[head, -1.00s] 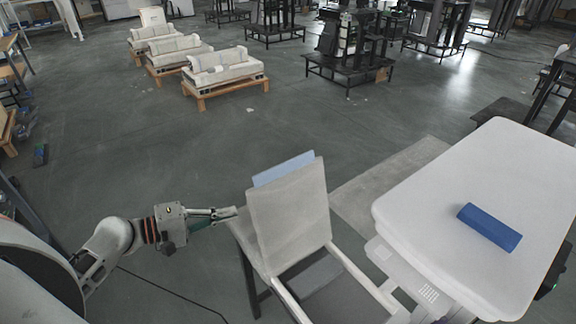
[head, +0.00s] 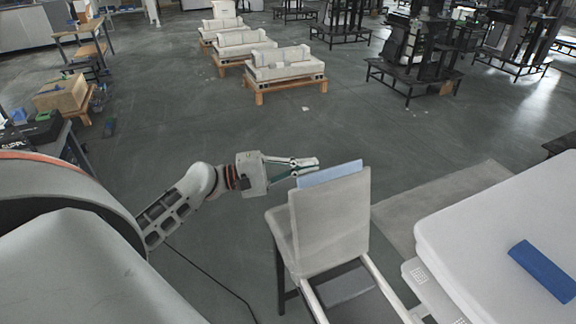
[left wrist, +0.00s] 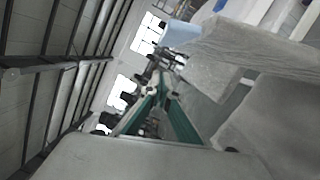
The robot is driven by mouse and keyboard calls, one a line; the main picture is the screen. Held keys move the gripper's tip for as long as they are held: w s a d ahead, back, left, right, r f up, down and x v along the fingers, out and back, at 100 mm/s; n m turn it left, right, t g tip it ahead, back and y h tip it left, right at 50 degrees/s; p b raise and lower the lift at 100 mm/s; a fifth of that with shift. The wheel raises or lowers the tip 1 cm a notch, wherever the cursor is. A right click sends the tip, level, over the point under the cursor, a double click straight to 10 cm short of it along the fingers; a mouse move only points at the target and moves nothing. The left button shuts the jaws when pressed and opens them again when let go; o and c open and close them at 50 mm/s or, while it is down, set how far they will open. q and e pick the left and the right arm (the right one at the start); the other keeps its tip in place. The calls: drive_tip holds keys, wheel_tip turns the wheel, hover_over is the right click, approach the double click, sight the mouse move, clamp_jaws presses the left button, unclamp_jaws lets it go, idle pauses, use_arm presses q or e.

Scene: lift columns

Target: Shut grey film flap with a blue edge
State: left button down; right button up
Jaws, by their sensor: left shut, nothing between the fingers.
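The grey flap (head: 330,220) stands upright like a chair back above a grey seat-like surface (head: 283,235) on legs. Its pale blue edge (head: 330,173) shows along the top, behind the grey panel. My left gripper (head: 310,163) is shut and empty, with its tips at the left end of the blue edge. I cannot tell whether they touch it. In the left wrist view, the green-sided fingers (left wrist: 158,92) point towards the background, with the blue edge (left wrist: 181,34) and grey panel (left wrist: 240,50) beyond them to the upper right. My right gripper is not in view.
A white rounded table-like top (head: 490,235) with a blue block (head: 542,270) stands at the right. Light rails run from the grey unit towards the front. A dark cable (head: 215,280) lies on the floor at the left. Open floor lies behind the flap.

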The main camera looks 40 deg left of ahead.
use_arm(q)
drive_tip(key=d, duration=0.1)
drive_tip(key=s+d+p, duration=0.1)
drive_tip(key=d+r, duration=0.1)
drive_tip(key=d, duration=0.1)
drive_tip(key=shift+s+p, duration=0.25)
drive_tip(key=shift+p, duration=0.05)
drive_tip(key=shift+r, duration=0.1)
